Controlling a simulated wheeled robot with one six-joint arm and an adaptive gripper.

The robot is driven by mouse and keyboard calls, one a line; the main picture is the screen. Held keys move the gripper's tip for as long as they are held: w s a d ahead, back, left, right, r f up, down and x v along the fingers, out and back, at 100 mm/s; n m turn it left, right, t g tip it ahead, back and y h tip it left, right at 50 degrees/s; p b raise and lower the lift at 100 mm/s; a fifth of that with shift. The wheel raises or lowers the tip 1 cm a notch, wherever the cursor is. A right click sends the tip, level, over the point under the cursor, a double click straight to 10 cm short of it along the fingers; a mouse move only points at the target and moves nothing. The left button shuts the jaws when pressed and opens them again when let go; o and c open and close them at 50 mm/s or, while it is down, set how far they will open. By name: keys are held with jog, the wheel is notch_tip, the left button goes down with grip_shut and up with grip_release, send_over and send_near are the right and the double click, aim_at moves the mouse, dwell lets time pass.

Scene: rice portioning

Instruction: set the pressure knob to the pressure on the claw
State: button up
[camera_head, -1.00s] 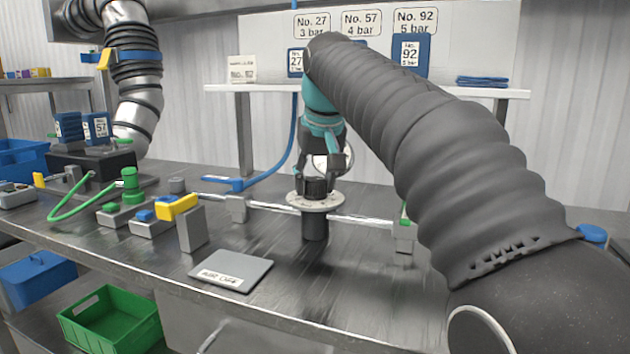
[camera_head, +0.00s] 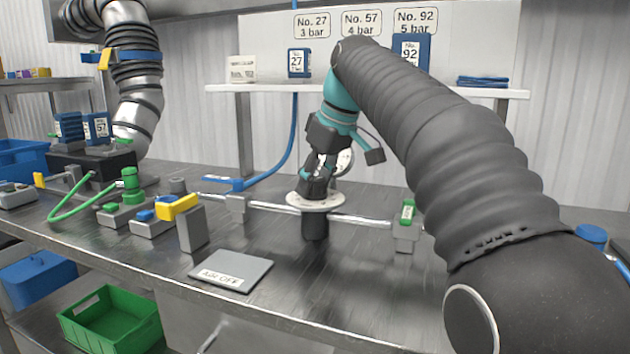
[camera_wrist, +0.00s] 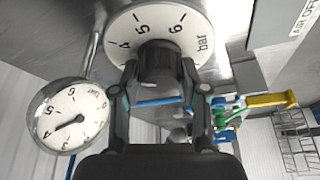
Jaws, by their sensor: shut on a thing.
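My gripper (camera_head: 318,188) is shut on the dark pressure knob (camera_wrist: 158,66), above a pale round dial plate (camera_head: 298,202). In the wrist view the fingers sit on both sides of the knob. The dial plate (camera_wrist: 120,28) there shows 4, 5, 6 and "bar". A round pressure gauge (camera_wrist: 70,108) is beside it, and its needle seems to point near 4. In the head view the gauge (camera_head: 345,161) is partly hidden behind my gripper. Blue numbered blocks No. 27 (camera_head: 299,62) and No. 92 (camera_head: 411,54) stand on the shelf. Block No. 57 (camera_head: 97,128) is at left.
Signs on the back board (camera_head: 270,30) read No. 27 3 bar, No. 57 4 bar, No. 92 5 bar. A yellow-handled valve (camera_head: 177,207) and an "AIR OFF" plate (camera_head: 232,268) are left of the knob. A metal pipe (camera_head: 365,221) runs along the bench.

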jog(key=n+g, duration=0.1)
jog(key=n, duration=0.2)
jog(key=n+g, duration=0.1)
jog(key=n, duration=0.1)
jog(key=shift+n+y, duration=0.4)
dwell(0.4)
jog(key=o, duration=1.1)
jog(key=shift+o, duration=0.2)
